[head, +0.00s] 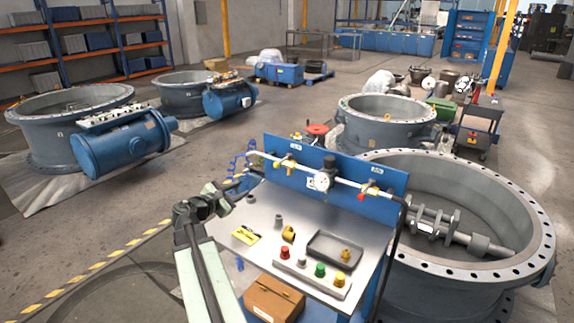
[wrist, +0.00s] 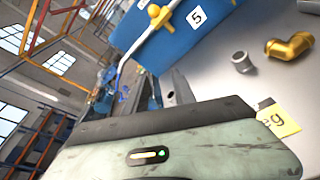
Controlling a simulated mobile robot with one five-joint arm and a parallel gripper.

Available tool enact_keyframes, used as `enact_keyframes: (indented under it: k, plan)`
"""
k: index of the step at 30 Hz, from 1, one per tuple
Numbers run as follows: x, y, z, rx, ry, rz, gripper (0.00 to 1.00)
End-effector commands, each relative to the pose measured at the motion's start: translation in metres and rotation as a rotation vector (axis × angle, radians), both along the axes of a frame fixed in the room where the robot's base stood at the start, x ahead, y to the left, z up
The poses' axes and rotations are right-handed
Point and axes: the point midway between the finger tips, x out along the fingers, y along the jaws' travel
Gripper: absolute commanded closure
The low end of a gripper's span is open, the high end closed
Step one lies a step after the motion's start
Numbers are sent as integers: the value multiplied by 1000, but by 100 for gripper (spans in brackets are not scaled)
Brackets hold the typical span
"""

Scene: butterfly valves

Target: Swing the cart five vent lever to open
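The cart (head: 235,215) has a blue back panel (head: 345,203) with a pale pipe along it. A yellow lever (head: 286,163) sits on the pipe's left part, and another yellow lever (head: 367,191) on its right part, past a round gauge (head: 322,180). In the wrist view, a yellow lever (wrist: 160,15) sits beside a label reading 5 (wrist: 196,16). Small panel labels are unreadable in the head view, so I cannot tell which lever is the vent. My gripper (head: 232,187) is left of the panel, apart from the levers; its finger opening is unclear.
The cart top holds a dark tray (head: 335,243), a yellow card (head: 245,236), coloured buttons and brass and grey fittings (wrist: 288,46). A brown box (head: 273,298) is below. Large flanged valve bodies (head: 450,262) stand close on the right. Floor is open at left.

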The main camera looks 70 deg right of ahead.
Motion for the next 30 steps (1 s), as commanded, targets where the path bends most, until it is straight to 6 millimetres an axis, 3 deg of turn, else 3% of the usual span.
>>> enact_keyframes:
  k: [1, 3, 6, 14, 24, 30]
  plan:
    - [-27, -26, 11, -46, 114, -10, 68]
    - [-53, -49, 27, -92, 259, -13, 68]
    - [-72, -65, 41, -125, 381, -17, 68]
    - [-79, -79, 46, -132, 415, -19, 68]
    - [-97, -152, 45, -131, 413, -21, 68]
    - [-105, -180, 45, -131, 412, -20, 68]
